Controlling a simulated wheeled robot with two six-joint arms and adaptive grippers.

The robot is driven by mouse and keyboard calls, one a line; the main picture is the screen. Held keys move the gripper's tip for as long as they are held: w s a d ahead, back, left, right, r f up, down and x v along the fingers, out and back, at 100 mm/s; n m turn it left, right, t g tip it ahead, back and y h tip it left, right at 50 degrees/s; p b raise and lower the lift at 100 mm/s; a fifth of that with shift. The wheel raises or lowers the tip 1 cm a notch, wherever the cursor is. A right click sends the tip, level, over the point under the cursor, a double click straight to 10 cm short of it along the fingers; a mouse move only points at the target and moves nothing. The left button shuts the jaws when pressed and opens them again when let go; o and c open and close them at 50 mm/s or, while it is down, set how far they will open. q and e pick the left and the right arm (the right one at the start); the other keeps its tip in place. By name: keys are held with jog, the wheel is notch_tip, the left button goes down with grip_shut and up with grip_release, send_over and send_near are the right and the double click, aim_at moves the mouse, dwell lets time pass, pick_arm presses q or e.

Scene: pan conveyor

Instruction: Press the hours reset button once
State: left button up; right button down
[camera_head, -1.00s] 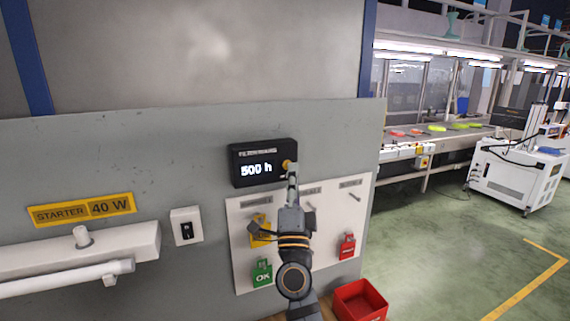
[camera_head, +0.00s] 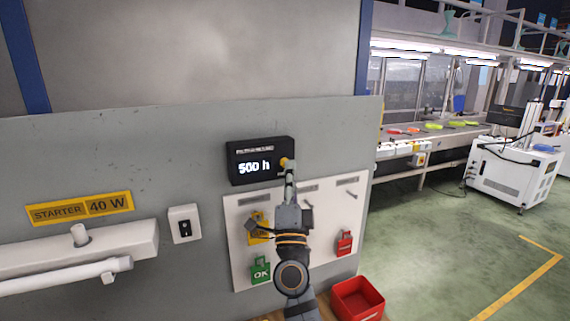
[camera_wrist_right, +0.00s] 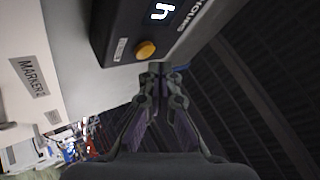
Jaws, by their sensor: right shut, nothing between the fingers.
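In the right wrist view the fingertips (camera_wrist_right: 160,68) are just below and right of the button. I cannot tell whether they touch it. My left gripper is not in view.
A white board (camera_head: 325,238) below the counter holds a green OK tag (camera_head: 261,271), a yellow tag and a red tag (camera_head: 344,243). A white switch (camera_head: 184,223) and a tube fixture (camera_head: 60,280) are at left. A red bin (camera_head: 357,301) stands below.

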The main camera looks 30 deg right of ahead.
jog(key=shift+w, duration=0.1)
dwell(0.3)
jog(key=shift+w, duration=0.3)
jog(key=shift+w, duration=0.35)
dwell(0.7)
jog(key=shift+s, duration=0.1)
jog(key=shift+s+p, duration=0.3)
jog(key=shift+s, duration=0.4)
jog(key=shift+s+a+f, duration=0.1)
jog(key=shift+s+a, duration=0.05)
jog(key=shift+s, duration=2.3)
